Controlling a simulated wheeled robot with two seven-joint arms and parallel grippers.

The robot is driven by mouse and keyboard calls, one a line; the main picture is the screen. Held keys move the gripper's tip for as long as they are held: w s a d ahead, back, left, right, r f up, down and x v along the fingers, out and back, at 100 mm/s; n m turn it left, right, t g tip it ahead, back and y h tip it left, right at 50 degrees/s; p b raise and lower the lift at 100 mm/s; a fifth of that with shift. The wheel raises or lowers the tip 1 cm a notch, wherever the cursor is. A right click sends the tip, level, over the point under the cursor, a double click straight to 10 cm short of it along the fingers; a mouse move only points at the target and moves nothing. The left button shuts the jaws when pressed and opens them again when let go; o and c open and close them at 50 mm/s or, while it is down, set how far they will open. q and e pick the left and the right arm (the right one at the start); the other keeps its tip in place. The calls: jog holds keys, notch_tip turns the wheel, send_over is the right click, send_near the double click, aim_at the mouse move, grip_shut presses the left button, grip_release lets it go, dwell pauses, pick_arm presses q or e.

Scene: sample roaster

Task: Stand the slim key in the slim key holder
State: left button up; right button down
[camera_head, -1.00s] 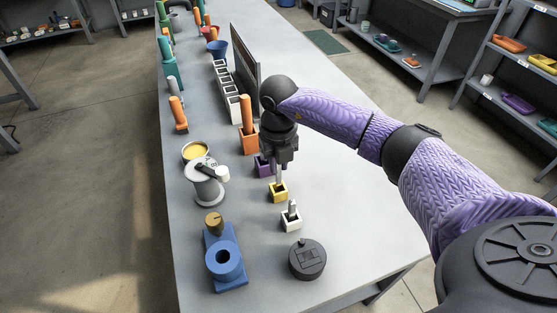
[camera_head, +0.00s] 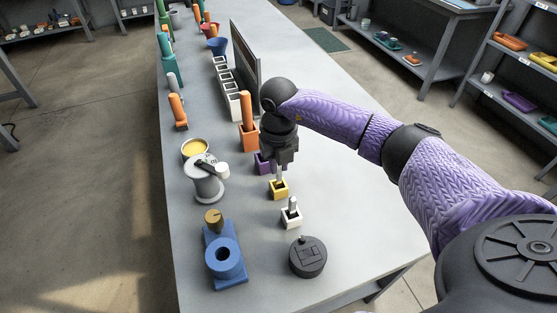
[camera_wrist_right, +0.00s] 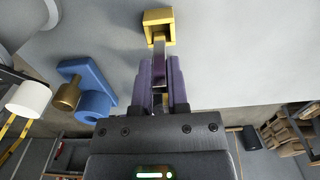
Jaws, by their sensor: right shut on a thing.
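My right gripper (camera_head: 279,168) is shut on a slim silver-grey bar, which I take as the slim key (camera_wrist_right: 160,50). The gripper points down above a small yellow square holder (camera_head: 279,190), which I take as the slim key holder. In the right wrist view the bar is between the two fingers (camera_wrist_right: 161,85), and its far end meets the opening of the yellow holder (camera_wrist_right: 159,16). I cannot tell how deep the end sits inside. The bar looks about upright. My left gripper is not in view.
A white holder (camera_head: 291,218) with a grey upright piece stands just in front, and a purple holder (camera_head: 262,163) just behind. An orange holder (camera_head: 249,140), a blue stand (camera_head: 225,262) and a black round object (camera_head: 307,257) are near. The table's right side is clear.

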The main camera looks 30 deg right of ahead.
jog(key=shift+f+b, duration=0.8)
jog(key=shift+f, duration=0.65)
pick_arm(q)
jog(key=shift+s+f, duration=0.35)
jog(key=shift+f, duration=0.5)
pick_arm(e)
jog(key=c, duration=0.5)
grip_release()
jog(key=shift+c, duration=0.2)
jog(key=shift+r, duration=0.4)
notch_tip(320, 180, up, 5)
jog(key=shift+f+p, duration=0.1)
jog(key=shift+p, duration=0.95)
notch_tip(320, 180, up, 4)
jog(key=shift+r+p, duration=0.1)
jog(key=shift+p, duration=0.35)
jog(key=shift+r, duration=0.15)
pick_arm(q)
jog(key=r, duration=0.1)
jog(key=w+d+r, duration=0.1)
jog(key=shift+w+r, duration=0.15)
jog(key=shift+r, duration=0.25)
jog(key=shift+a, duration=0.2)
